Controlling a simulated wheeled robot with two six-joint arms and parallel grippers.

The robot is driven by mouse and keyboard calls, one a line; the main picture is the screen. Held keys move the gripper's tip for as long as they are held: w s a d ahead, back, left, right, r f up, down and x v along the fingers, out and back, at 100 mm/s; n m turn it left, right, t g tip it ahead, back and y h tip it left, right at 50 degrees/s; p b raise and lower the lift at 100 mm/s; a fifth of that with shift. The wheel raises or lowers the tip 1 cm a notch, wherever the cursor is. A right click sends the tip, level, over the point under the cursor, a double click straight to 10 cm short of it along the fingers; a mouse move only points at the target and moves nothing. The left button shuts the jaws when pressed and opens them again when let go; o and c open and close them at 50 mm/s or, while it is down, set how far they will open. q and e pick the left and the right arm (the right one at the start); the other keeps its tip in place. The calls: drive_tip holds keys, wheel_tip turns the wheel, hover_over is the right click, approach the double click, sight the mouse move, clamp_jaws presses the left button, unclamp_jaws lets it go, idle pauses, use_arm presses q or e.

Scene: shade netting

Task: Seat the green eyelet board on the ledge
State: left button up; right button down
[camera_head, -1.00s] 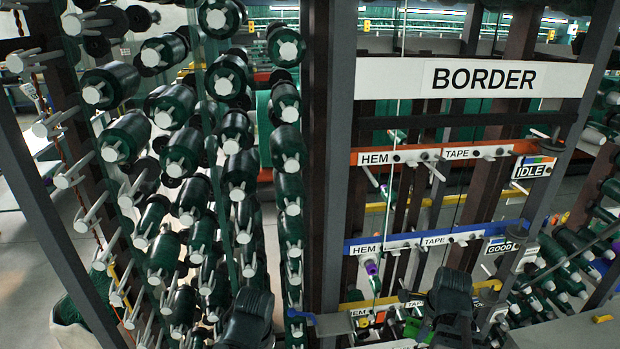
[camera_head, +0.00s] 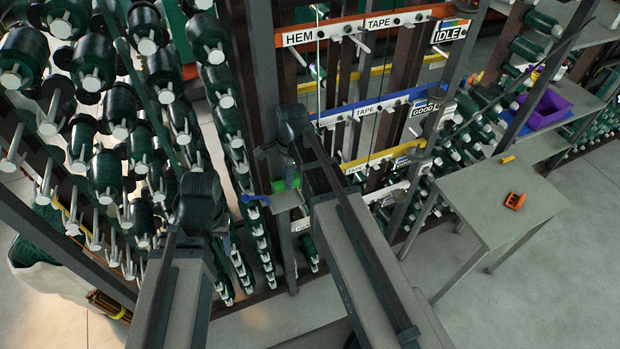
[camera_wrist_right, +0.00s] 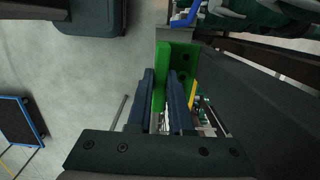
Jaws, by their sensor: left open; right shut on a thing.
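The green eyelet board (camera_head: 287,184) shows as a small bright green patch at the grey ledge (camera_head: 288,201) on the rack's post. My right gripper (camera_head: 279,172) is at the ledge, its fingers mostly hidden behind its wrist. In the right wrist view its fingers (camera_wrist_right: 163,100) are shut on the green board (camera_wrist_right: 182,62). The board's far end there meets the grey ledge (camera_wrist_right: 178,35); I cannot tell whether it rests on it. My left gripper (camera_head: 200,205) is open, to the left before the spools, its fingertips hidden.
A blue hook-shaped piece (camera_head: 256,198) sticks out left of the ledge. Dense rows of green spools (camera_head: 120,115) fill the left. Floor is clear at lower right.

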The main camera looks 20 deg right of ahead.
drive_tip(key=shift+w+a+r, duration=0.1)
drive_tip(key=shift+a, duration=0.25)
wheel_tip(320, 180, down, 6)
drive_tip(key=b, duration=0.6)
drive_tip(key=shift+f+b, duration=1.15)
idle(1.5)
drive_tip(key=c, duration=0.7)
unclamp_jaws()
drive_tip(key=shift+r, duration=0.1)
drive_tip(key=shift+c, duration=0.2)
